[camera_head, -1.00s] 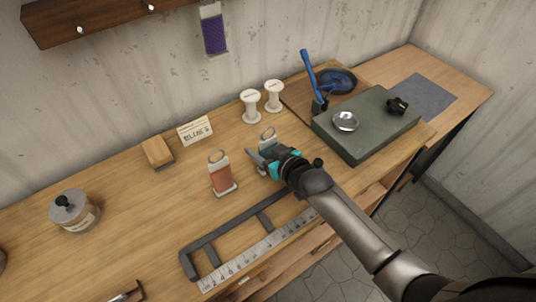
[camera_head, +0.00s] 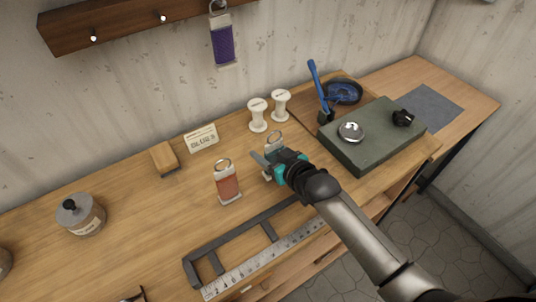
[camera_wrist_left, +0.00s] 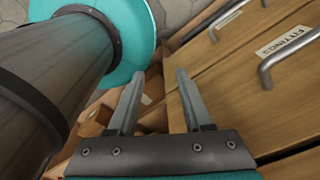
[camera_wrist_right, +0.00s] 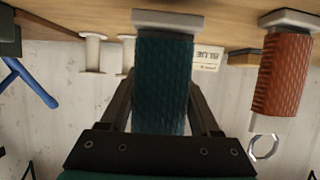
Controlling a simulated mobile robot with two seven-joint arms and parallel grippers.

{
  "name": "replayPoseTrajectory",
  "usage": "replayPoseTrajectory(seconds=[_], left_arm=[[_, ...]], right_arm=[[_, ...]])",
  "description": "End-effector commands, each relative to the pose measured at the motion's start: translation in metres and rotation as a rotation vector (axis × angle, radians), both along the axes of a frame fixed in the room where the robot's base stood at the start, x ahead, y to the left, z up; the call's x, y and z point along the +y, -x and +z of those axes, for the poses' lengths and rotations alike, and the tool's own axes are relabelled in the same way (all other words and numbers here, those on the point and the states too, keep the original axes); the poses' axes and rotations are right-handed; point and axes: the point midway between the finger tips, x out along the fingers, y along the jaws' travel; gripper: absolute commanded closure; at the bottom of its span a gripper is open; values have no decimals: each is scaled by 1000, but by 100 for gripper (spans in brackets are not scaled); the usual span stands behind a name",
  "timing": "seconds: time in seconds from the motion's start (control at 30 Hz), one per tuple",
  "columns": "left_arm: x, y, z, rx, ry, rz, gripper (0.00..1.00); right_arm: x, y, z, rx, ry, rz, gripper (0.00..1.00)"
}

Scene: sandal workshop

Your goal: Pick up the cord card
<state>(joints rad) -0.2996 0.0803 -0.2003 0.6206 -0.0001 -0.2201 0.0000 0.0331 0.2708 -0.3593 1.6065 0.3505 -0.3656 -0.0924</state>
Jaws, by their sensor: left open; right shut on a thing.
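A dark teal cord card (camera_wrist_right: 163,85) with a pale end strip stands between the fingers of my right gripper (camera_wrist_right: 163,95), which is shut on it. In the head view, my right gripper (camera_head: 264,166) is low over the bench; the card's ring (camera_head: 275,137) shows above it and the rest is mostly hidden. I cannot tell whether the card touches the bench. A red cord card (camera_head: 228,183) stands upright to the left, apart from the gripper. A purple cord card (camera_head: 223,42) hangs on the wall rail. My left gripper (camera_wrist_left: 158,88) is open and empty near drawers.
Two white spools (camera_head: 258,115) stand behind the right gripper. A green slab (camera_head: 370,140) lies right, and a metal ruler (camera_head: 265,260) in front.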

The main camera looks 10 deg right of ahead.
Motion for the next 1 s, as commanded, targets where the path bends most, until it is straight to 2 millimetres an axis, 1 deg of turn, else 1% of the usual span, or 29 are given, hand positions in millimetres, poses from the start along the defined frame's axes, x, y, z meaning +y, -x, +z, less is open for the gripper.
replayPoseTrajectory(seconds=[0.03, 0.17, 0.4, 0.6, 0.8, 1.0], left_arm=[[0, 0, 4, 0, 0, 0, 50], [0, 0, 12, 0, 0, 0, 50], [0, 0, 23, 0, 0, 0, 50], [0, 0, 29, 0, 0, 0, 50], [0, 0, 33, 1, 0, 0, 50], [0, 0, 34, 1, 0, 0, 50]], right_arm=[[0, 0, 12, -4, 0, -1, 100], [0, 0, 40, -5, -1, 0, 100], [0, -1, 100, -8, 0, 0, 100], [0, -1, 142, -7, -1, 0, 100], [0, -1, 168, -4, 0, -1, 100], [0, 0, 178, -2, 0, -1, 100]])
